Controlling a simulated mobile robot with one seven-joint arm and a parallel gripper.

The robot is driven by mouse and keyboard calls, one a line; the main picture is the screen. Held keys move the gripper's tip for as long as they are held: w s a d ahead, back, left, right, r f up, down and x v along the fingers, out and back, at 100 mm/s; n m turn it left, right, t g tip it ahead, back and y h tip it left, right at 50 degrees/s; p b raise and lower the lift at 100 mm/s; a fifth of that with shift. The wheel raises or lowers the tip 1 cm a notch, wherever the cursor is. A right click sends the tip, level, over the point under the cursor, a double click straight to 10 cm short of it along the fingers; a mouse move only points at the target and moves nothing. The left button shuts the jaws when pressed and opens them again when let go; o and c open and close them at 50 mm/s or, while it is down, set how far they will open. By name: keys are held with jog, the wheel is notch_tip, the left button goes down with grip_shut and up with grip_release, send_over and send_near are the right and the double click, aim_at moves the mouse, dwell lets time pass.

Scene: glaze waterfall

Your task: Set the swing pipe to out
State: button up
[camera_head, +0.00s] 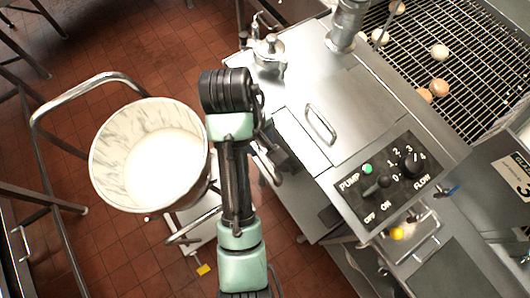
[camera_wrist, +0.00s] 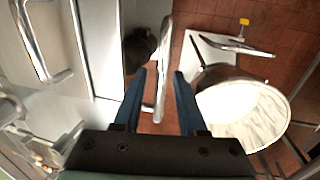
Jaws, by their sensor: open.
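A silver pipe (camera_wrist: 163,70), which I take to be the swing pipe, runs lengthwise between the fingers of my gripper (camera_wrist: 159,72) in the wrist view. The two blue fingers are open, one on each side, with gaps visible; I cannot tell whether the pipe is at their depth. In the head view part of the pipe (camera_head: 267,166) shows just right of my arm, beside the steel machine (camera_head: 345,110). My fingers are hidden in the head view.
A bucket of white liquid (camera_head: 150,165) stands left of my arm, on a trolley with a bent handle (camera_head: 75,92). A wire conveyor (camera_head: 455,65) carries several round pieces. Tiled floor lies between.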

jog(key=b, duration=0.3)
send_over(265, 162)
jog(key=f, duration=0.4)
jog(key=shift+s+a+f, duration=0.1)
jog(key=shift+s+a, duration=0.1)
jog(key=shift+s, duration=0.15)
jog(key=shift+w+d+f+p, duration=0.15)
jog(key=shift+w+f+p, duration=0.15)
jog(key=shift+f+p, duration=0.35)
jog(key=shift+f, duration=0.4)
jog(key=shift+c, duration=0.2)
grip_shut()
